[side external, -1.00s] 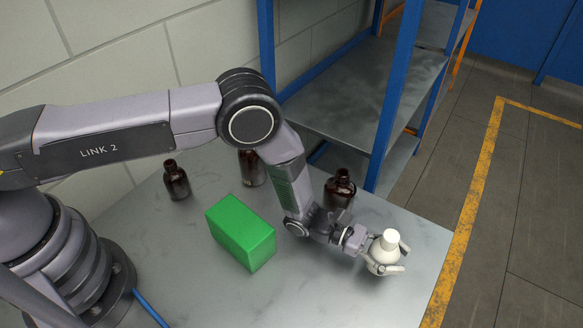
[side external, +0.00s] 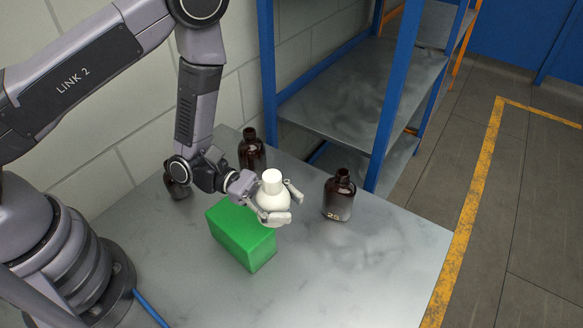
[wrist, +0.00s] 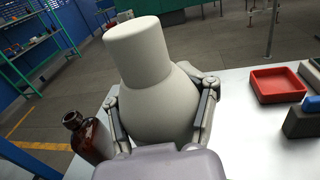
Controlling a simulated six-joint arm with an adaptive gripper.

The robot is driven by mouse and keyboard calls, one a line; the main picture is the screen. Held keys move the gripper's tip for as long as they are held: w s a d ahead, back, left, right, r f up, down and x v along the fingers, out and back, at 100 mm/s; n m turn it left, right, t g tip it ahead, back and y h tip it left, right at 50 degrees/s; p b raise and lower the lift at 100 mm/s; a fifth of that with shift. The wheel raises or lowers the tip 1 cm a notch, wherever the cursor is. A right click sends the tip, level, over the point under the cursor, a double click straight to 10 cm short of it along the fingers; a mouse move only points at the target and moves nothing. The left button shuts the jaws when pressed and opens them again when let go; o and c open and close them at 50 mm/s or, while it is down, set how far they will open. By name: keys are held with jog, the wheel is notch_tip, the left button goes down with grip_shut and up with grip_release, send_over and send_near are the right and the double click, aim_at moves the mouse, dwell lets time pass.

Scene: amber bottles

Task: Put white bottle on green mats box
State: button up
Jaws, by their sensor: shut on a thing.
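The white bottle (side external: 272,189) is upright in my gripper (side external: 279,205), whose fingers are shut around its round body. In the side view it appears over the far right part of the green box (side external: 241,236), and I cannot tell whether it touches the top. The green box is on the metal table. In the wrist view the white bottle (wrist: 152,88) fills the middle, between the two fingers of my gripper (wrist: 160,115). The green box does not show in the wrist view.
Amber bottles stand on the table (side external: 345,275): one at the right (side external: 339,196), one behind the gripper (side external: 252,150), and one at the left (side external: 176,184), partly hidden by my arm. A red tray (wrist: 277,85) shows in the wrist view. The table's front right is clear.

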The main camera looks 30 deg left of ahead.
notch_tip(320, 180, up, 2)
jog(key=t, duration=0.1)
send_over(252, 225)
jog(key=shift+n, duration=0.4)
jog(key=shift+f, duration=3.65)
jog(key=shift+f, duration=0.15)
jog(key=o, duration=1.4)
